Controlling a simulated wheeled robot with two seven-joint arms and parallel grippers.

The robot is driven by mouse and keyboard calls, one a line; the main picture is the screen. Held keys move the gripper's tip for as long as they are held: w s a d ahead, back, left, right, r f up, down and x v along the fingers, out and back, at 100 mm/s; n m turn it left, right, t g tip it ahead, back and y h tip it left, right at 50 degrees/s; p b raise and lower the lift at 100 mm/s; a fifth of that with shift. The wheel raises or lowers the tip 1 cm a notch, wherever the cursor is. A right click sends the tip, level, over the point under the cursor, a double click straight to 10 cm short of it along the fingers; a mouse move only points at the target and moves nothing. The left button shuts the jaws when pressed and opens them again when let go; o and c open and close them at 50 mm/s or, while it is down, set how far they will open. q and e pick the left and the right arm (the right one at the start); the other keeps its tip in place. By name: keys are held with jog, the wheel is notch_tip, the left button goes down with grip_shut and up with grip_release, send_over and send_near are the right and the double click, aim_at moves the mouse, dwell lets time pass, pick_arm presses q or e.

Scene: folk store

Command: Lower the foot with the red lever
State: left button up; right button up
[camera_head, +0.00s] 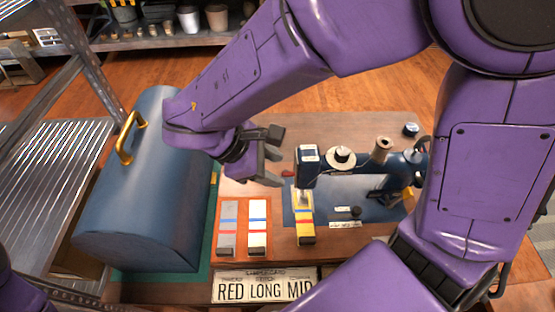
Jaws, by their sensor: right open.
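The blue sewing machine (400,166) stands on the wooden table, with its head (308,168) towards the left. A small red lever (288,173) shows at the left side of the head. My right gripper (274,156) is open just left of the head, its fingers pointing towards the machine. The fingertips are close to the red lever; I cannot tell whether they touch it. The foot under the head is too small to make out. A yellow strip (305,229) with coloured bands lies under and in front of the head. My left gripper is not in view.
Two banded strips, one grey (228,228) and one white (258,228), lie on an orange mat left of the yellow strip. A sign (265,287) reads RED LONG MID. A blue domed cover (148,195) with a brass handle stands at the left.

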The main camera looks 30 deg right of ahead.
jog(key=shift+p+v, duration=1.05)
jog(key=shift+v, duration=1.8)
